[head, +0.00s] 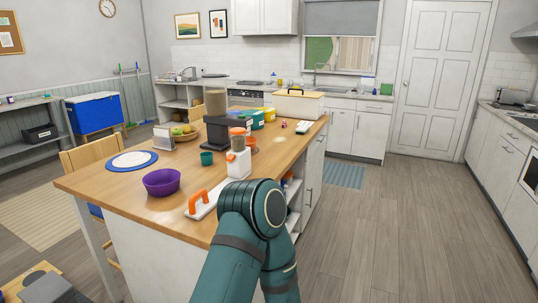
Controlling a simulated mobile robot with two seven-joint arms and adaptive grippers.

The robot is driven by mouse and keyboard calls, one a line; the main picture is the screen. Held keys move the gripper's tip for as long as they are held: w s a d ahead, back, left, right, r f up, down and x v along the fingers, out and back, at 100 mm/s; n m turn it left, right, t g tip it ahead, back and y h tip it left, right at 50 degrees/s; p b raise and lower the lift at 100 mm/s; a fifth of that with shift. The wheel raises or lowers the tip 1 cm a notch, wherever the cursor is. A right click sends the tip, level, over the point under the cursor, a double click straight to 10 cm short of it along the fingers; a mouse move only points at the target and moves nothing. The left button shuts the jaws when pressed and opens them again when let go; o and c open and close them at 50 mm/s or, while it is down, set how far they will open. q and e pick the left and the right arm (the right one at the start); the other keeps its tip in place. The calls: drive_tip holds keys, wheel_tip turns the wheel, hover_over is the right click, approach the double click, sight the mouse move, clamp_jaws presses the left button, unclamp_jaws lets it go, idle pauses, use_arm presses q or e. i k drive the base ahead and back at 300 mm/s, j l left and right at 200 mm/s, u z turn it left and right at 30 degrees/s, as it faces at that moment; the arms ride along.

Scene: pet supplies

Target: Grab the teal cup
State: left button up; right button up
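The small teal cup (206,158) stands upright on the wooden top of the island table (120,176). It is just left of a white dispenser with an orange lid and in front of a black machine. Its near side is unobstructed. One of my teal arms rises from the bottom middle, and its bent joint covers part of the island's near right corner. Neither of my grippers shows in the head view.
Near the cup are a purple bowl (162,182), the white-and-orange dispenser (238,160), the black machine (222,131) and a white scraper with an orange handle (207,201). A blue-rimmed plate (133,161) lies at left.

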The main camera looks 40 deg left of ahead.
sight(206, 157)
drive_tip(key=i+u, duration=0.25)
drive_tip(key=i, duration=0.15)
drive_tip(key=i+l+u, duration=0.2)
drive_tip(key=i, duration=0.2)
drive_tip(key=i+l+u, duration=0.25)
drive_tip(key=i, duration=0.15)
drive_tip(key=i+l+u, duration=0.2)
drive_tip(key=u, duration=0.25)
drive_tip(key=i+l+u, duration=0.6)
drive_tip(key=l+u, duration=0.15)
drive_tip(key=u, duration=0.15)
drive_tip(key=i+l+u, duration=0.15)
drive_tip(key=l+u, duration=0.25)
